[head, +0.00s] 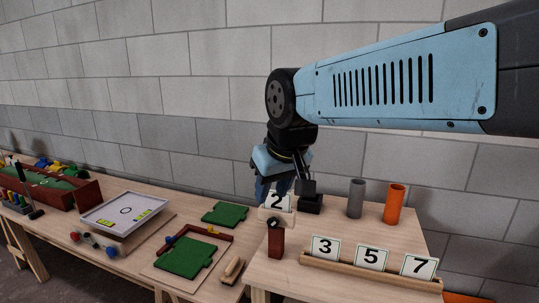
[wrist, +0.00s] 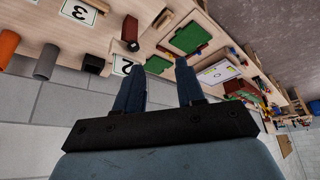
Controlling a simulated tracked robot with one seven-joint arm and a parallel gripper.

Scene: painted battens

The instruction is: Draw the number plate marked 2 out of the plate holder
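The number plate marked 2 (head: 278,201) is white with a dark border and stands upright. Its lower edge meets a small pale wooden holder (head: 288,216), partly hidden behind a red-brown block. The plate also shows in the wrist view (wrist: 122,67), left of the fingers. My gripper (head: 273,189) points down close to the plate's top edge in the head view. In the wrist view its two blue fingers (wrist: 159,68) are apart with nothing between them. I cannot tell whether a finger touches the plate.
A long wooden rail (head: 400,280) holds plates 3, 5 and 7 at front right. A red-brown block (head: 276,242) stands in front of plate 2. A black block (head: 310,204), grey cylinder (head: 356,198) and orange cylinder (head: 394,204) stand behind. Green boards (head: 186,257) lie left.

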